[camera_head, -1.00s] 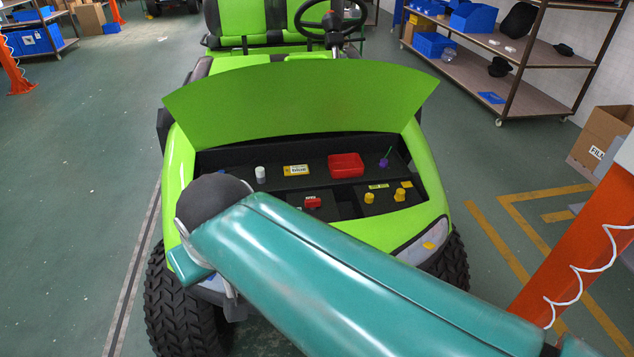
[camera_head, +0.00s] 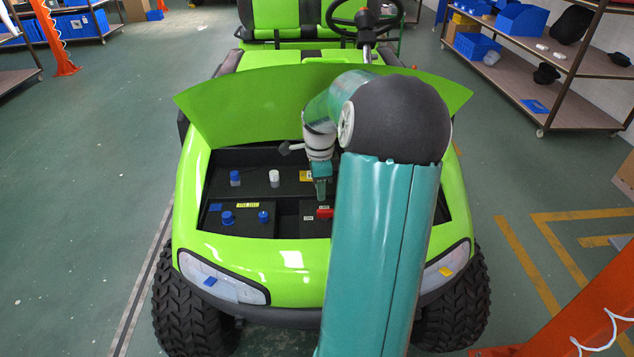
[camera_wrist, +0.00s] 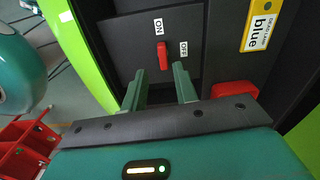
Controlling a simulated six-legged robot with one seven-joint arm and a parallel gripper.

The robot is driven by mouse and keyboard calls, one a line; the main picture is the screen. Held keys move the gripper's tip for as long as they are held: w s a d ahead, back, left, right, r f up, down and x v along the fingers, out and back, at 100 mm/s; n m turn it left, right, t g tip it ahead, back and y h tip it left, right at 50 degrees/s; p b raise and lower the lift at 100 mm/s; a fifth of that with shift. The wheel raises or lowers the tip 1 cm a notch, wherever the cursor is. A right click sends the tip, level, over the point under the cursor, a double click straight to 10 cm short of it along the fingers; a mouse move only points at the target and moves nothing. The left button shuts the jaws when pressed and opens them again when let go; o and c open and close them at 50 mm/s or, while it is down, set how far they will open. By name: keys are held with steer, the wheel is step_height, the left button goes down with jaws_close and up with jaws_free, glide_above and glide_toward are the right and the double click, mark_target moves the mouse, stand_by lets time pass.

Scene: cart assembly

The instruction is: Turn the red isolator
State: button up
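The red isolator (camera_wrist: 162,55) is a small red handle on a dark panel inside the cart's open front bay. In the wrist view an ON label (camera_wrist: 158,27) lies above it and an OFF label (camera_wrist: 184,49) to its right. It also shows in the head view (camera_head: 325,212), partly hidden by my arm. My gripper (camera_wrist: 160,70) is open and empty, its two green fingers apart, with the isolator between and just beyond the tips in the wrist view. In the head view my gripper (camera_head: 321,190) points down over it. I cannot tell if it touches.
Blue caps (camera_head: 227,217) and a white cap (camera_head: 274,178) stand left in the bay. The raised green hood (camera_head: 240,105) rises behind.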

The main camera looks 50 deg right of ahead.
mark_target(325, 210)
steer(key=shift+s+d+f+m, duration=0.4)
steer(key=shift+s+d, duration=0.05)
steer(key=shift+d, duration=0.25)
steer(key=shift+f, duration=0.15)
step_height(325, 210, down, 8)
steer(key=shift+r, duration=0.2)
steer(key=c, duration=0.6)
